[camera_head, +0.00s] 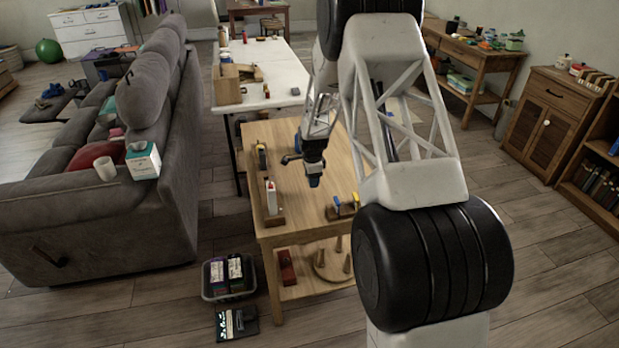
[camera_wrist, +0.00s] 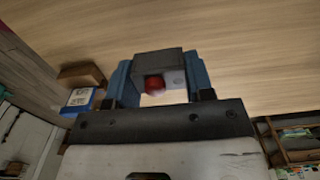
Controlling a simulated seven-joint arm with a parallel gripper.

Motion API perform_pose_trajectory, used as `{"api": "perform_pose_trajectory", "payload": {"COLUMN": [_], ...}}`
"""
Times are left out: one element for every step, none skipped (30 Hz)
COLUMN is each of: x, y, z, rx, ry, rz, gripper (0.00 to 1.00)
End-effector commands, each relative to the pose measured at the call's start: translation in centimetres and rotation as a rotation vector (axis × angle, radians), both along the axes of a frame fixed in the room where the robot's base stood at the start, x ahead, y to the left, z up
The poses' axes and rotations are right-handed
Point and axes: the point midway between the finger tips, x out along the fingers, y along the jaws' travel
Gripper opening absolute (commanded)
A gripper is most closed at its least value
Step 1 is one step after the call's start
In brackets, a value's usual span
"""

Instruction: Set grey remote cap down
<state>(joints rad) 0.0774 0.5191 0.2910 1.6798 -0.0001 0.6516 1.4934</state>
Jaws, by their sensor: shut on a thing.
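My gripper (camera_head: 314,180) hangs over the light wooden table (camera_head: 303,208) in the head view. In the wrist view my gripper (camera_wrist: 158,80) has its two blue fingers shut on the grey cap (camera_wrist: 158,63), a dark grey block shape. A red round spot and a pale patch show below the cap's dark edge, between the fingers. The cap cannot be made out in the head view. Pale wood grain fills the wrist view behind it. I cannot tell how far the cap is from the tabletop.
A white upright item stands in a wooden holder (camera_head: 274,217) at the table's left edge. A dark and yellow item (camera_head: 262,157) stands behind it. A wooden block (camera_head: 341,213) with blue and yellow items is at the front right. Bare tabletop lies between them.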

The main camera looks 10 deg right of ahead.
Motion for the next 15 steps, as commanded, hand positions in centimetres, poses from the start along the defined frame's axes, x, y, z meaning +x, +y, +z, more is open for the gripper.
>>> {"api": "perform_pose_trajectory", "payload": {"x": [0.8,1.2,1.6,2.0,2.5,3.0,3.4,3.8,4.2,4.5,4.8,5.1,5.3,5.5,5.7], "y": [-0.1,-0.1,-0.1,-0.2,-0.2,-0.2,-0.3,-0.3,-0.3,-0.3,-0.4,-0.4,-0.4,-0.4,-0.4], "z": [-0.1,-0.2,-0.3,-0.3,-0.3,-0.4,-0.4,-0.4,-0.4,-0.5,-0.5,-0.6,-0.6,-0.5,-0.5], "rx": [0.000,0.000,0.000,0.000,0.000,0.000,0.000,0.000,0.000,0.000,0.000,0.000,0.000,0.000,0.000], "ry": [-0.001,0.000,0.001,0.001,0.001,0.000,0.000,0.000,0.000,0.000,0.000,0.001,0.001,0.001,0.000], "rz": [0.000,0.000,0.000,0.000,0.000,0.000,0.000,0.000,0.000,0.000,0.000,0.000,0.000,0.000,0.000], "gripper": [0.29,0.29,0.29,0.29,0.29,0.29,0.29,0.29,0.29,0.29,0.29,0.29,0.29,0.29,0.29]}}
